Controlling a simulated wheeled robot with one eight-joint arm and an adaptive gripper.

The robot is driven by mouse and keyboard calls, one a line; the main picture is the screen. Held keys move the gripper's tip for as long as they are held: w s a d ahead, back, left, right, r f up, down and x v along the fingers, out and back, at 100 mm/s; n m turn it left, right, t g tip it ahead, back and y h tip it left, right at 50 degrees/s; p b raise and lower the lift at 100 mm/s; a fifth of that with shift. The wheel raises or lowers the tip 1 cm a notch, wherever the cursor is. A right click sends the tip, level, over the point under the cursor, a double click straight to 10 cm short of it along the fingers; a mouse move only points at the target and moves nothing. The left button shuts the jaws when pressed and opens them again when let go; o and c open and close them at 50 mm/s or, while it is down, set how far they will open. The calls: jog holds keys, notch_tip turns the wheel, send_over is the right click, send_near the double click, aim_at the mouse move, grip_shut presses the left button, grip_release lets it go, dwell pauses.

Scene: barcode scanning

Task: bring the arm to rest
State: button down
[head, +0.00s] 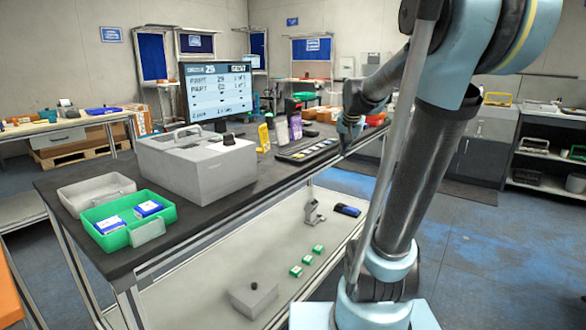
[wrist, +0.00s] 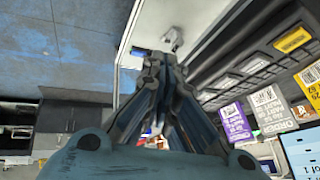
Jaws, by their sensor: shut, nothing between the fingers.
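My gripper (head: 344,152) is shut and empty in the head view. It points down just past the right edge of the dark workbench top (head: 225,200), beside a keypad-like tray. It also shows in the wrist view (wrist: 160,60), with its fingertips together and nothing between them. My arm reaches up from the right and bends over toward the bench. In the wrist view a grey device (wrist: 173,40) on the lower shelf lies beyond the fingertips.
On the bench stand a grey case (head: 195,165), a green bin (head: 128,222) with blue-and-white boxes, a monitor (head: 218,90), upright cards (head: 281,130) and a slotted dark tray (head: 308,149). The lower shelf holds small green boxes (head: 307,259). Open floor (head: 490,230) lies to the right.

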jog(key=s+f+n+g, duration=0.1)
jog(key=s+f, duration=0.5)
jog(key=s, duration=0.4)
jog(key=s+f+n+g, duration=0.1)
jog(key=s+f+n, duration=0.1)
jog(key=s+f, duration=0.4)
jog(key=s+f+n+g, duration=0.2)
jog(key=s+f, duration=0.4)
jog(key=s, duration=0.9)
jog(key=shift+f, duration=0.25)
jog(key=shift+a, duration=0.1)
